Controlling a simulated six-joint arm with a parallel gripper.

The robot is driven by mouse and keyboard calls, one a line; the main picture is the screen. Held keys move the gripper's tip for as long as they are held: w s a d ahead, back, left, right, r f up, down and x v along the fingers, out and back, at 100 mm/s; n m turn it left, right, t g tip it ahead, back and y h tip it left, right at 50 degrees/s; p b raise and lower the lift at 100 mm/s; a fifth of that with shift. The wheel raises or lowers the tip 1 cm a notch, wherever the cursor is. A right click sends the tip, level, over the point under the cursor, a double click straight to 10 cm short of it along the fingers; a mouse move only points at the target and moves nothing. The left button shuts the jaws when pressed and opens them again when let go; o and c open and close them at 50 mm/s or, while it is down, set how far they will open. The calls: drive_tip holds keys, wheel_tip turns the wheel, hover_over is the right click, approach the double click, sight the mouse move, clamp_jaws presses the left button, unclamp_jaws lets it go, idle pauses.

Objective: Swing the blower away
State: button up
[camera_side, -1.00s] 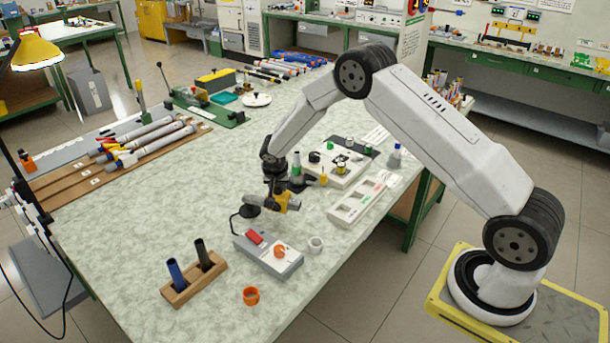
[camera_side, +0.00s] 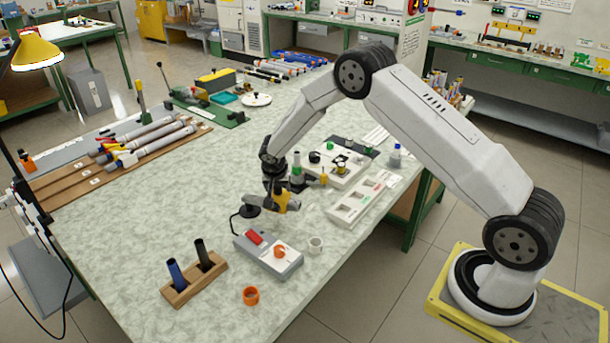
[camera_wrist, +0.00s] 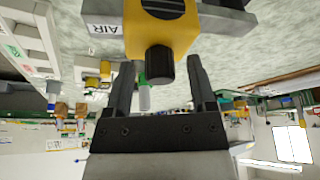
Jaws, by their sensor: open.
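The blower is a grey tube with a yellow body (camera_side: 282,201), on a stand with a round black base (camera_side: 249,211). In the wrist view its yellow body (camera_wrist: 160,32) fills the top middle, beside a grey end marked AIR. A black knob (camera_wrist: 160,65) sticks out of the yellow body toward my gripper. My gripper (camera_side: 274,190) is just above and behind the blower in the side view. In the wrist view my gripper (camera_wrist: 161,75) is open, with one finger on each side of the knob and visible gaps between.
A grey box with a red switch (camera_side: 268,255) and a white cup (camera_side: 316,245) stand in front. A wooden rack (camera_side: 194,279) holds a blue and a black rod. A white tray (camera_side: 357,203) and a small fixture plate (camera_side: 341,165) are to the right.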

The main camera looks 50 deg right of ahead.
drive_tip(key=shift+r, duration=0.1)
drive_tip(key=v, duration=0.7)
drive_tip(key=shift+r, duration=0.25)
drive_tip(key=shift+s+a, duration=0.1)
drive_tip(key=shift+a, duration=0.05)
drive_tip(key=s+a+r+n+y, duration=0.1)
drive_tip(key=s+a+r+n, duration=0.1)
drive_tip(key=s, duration=0.6)
drive_tip(key=s+a+r+n+y, duration=0.1)
drive_tip(key=s+a+r+n, duration=0.1)
drive_tip(key=s+n, duration=0.3)
drive_tip(key=s+a+r+n+y, duration=0.1)
drive_tip(key=s+a+r+n, duration=0.2)
drive_tip(key=s, duration=1)
drive_tip(key=shift+s+a+y, duration=0.2)
drive_tip(key=shift+a+y, duration=0.1)
drive_tip(key=shift+a, duration=0.4)
